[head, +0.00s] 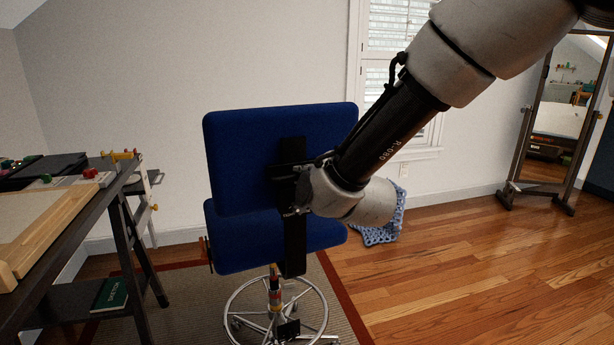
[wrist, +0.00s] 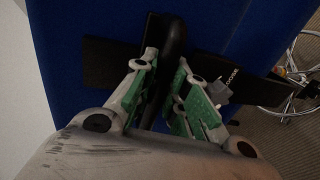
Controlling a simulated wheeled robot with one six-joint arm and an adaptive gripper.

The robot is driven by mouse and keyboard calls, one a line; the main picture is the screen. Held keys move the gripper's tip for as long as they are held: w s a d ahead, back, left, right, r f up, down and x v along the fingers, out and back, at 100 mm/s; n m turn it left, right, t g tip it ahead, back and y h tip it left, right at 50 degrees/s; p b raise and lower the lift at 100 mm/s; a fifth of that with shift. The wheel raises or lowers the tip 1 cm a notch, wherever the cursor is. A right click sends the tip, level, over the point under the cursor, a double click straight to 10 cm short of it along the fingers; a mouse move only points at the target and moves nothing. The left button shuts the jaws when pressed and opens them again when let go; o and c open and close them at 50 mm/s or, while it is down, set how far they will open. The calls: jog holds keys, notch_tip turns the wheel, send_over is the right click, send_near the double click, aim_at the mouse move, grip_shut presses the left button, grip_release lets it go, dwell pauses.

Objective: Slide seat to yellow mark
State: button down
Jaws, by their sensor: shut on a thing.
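The seat is a blue office chair (head: 240,140) with a backrest, a lower cushion and a chrome ring base (head: 240,318). It stands upright on the rug, right of the desk. My gripper (head: 290,185) is at the back of the chair, by the black upright bar behind the backrest. In the wrist view, my gripper (wrist: 168,95) has its green-padded fingers on either side of a black handle (wrist: 174,42) on the chair back, and is shut on it. The blue backrest (wrist: 75,30) fills much of that view. I see no yellow mark on the floor in either view.
A dark desk (head: 80,220) with trays and tools stands at the left, a green book (head: 110,294) on its lower shelf. A red-edged rug (head: 190,310) lies under the chair. A mirror (head: 560,110) stands far right. Open wood floor (head: 460,270) lies to the right.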

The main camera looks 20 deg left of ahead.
jog(key=shift+f, duration=0.1)
notch_tip(320, 180, down, 7)
dwell(0.3)
jog(key=c, duration=1.4)
grip_release()
jog(key=shift+s, duration=0.1)
jog(key=v, duration=1.2)
